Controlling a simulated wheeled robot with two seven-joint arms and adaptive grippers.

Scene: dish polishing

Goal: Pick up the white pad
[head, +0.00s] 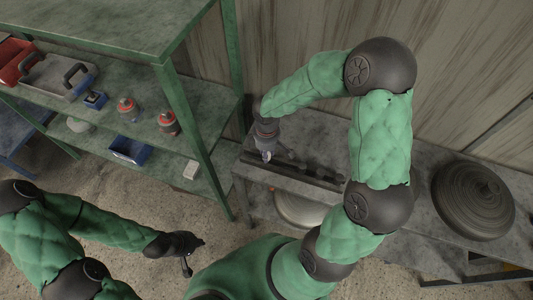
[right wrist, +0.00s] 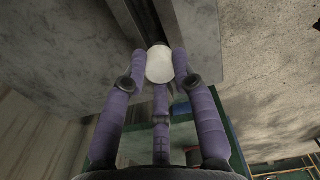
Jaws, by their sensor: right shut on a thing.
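The white pad (right wrist: 160,65) is a rounded pale piece between the fingertips of my right gripper (right wrist: 160,78) in the right wrist view. The purple fingers are shut on it. In the head view my right gripper (head: 265,145) points down over the left end of the grey workbench, and a small pale bit of the pad (head: 267,156) shows below it. The fingers hide most of it there. My left gripper (head: 188,264) is low over the floor, away from the pad, and its finger state is unclear.
A dark slotted rack (head: 310,176) lies on the workbench (head: 295,135) beside my right gripper. A dark ribbed round thing (head: 473,201) sits at the right. The green shelf (head: 225,165) at the left holds red-topped containers (head: 167,122), a blue bin (head: 128,150) and a small white block (head: 191,170).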

